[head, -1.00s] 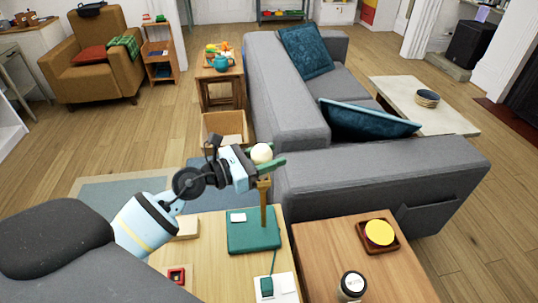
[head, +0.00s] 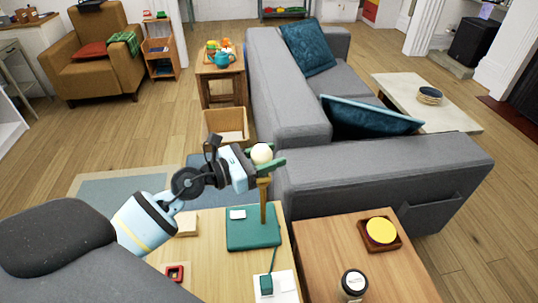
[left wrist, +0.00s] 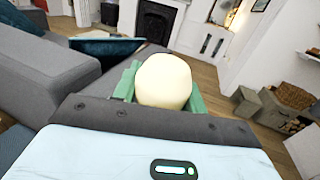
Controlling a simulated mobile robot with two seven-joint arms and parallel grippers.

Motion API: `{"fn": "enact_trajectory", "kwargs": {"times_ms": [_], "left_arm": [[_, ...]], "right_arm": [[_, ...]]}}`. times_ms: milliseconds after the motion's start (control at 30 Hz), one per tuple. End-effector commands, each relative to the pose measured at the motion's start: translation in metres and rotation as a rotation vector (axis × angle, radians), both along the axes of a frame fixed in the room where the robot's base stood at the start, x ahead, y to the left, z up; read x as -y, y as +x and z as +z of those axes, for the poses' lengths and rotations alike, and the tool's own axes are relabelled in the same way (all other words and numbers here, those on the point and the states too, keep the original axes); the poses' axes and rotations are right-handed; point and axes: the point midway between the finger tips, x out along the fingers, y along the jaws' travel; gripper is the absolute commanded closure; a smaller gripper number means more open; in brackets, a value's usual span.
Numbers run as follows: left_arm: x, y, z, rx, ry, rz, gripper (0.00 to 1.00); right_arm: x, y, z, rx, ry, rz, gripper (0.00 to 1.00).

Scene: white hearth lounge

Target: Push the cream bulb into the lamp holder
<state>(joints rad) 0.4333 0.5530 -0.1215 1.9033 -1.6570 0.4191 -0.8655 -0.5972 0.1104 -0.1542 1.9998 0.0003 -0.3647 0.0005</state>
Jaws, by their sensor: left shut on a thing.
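The cream bulb (head: 262,153) is held between the green fingers of my left gripper (head: 268,160). It also shows large between the two fingers in the left wrist view (left wrist: 164,81). The lamp holder (head: 263,200) is a brown upright post on a green base (head: 240,236), with its top just below the bulb. The fingers hide whether the bulb touches the holder. My right gripper is not in view.
The base stands on a light wood table (head: 205,262) with a red square piece (head: 175,273) and a white switch plate (head: 284,284). A darker side table (head: 330,240) with a yellow disc (head: 380,231) and a jar (head: 353,283) is at right. A grey sofa (head: 400,170) stands behind.

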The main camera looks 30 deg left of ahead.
Motion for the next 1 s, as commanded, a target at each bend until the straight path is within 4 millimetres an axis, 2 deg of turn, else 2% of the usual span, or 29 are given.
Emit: {"fn": "enact_trajectory", "kwargs": {"times_ms": [200,233,400,1000], "left_arm": [[0.0,0.0,-0.0039,0.0,0.0,0.0,0.8],[0.0,0.0,-0.0035,0.0,0.0,0.0,0.56],[-0.0001,0.0,-0.0029,0.001,0.0,0.0,0.33],[-0.0004,-0.0006,-0.0036,-0.001,0.001,0.0,0.33]], "right_arm": [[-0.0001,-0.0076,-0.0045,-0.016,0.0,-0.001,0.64],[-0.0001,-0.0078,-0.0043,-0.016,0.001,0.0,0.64],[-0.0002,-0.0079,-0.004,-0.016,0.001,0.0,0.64],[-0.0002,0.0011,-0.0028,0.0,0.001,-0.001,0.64]]}}
